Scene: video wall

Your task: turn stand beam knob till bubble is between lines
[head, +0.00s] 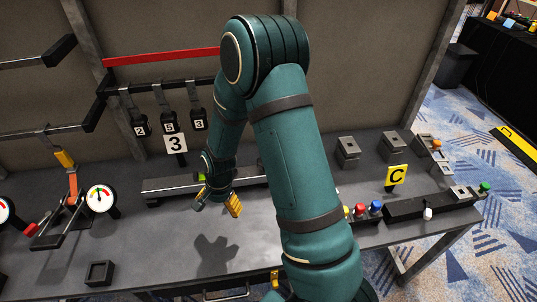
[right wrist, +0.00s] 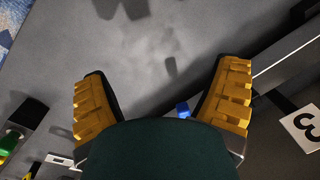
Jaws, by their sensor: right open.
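The dark levelling beam (head: 165,186) lies low on the bench below the sign with a 3 (head: 175,144). A small green patch (head: 202,177), perhaps its vial, shows by my gripper; bubble and lines cannot be made out. My right arm hides the beam's right part. My right gripper (head: 217,202) is open and empty over the beam's front side, yellow pads apart. In the right wrist view a small blue piece (right wrist: 183,110), perhaps the knob, shows between the fingers, nearer the right one, partly behind my wrist. My left gripper is not seen.
Hanging weights (head: 168,128) are behind the beam. A dial gauge (head: 100,198) and an orange-handled clamp (head: 72,185) stand left. A small black square holder (head: 99,273) lies front left. Coloured buttons (head: 360,210) and a yellow C sign (head: 396,175) are right. The front middle bench is clear.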

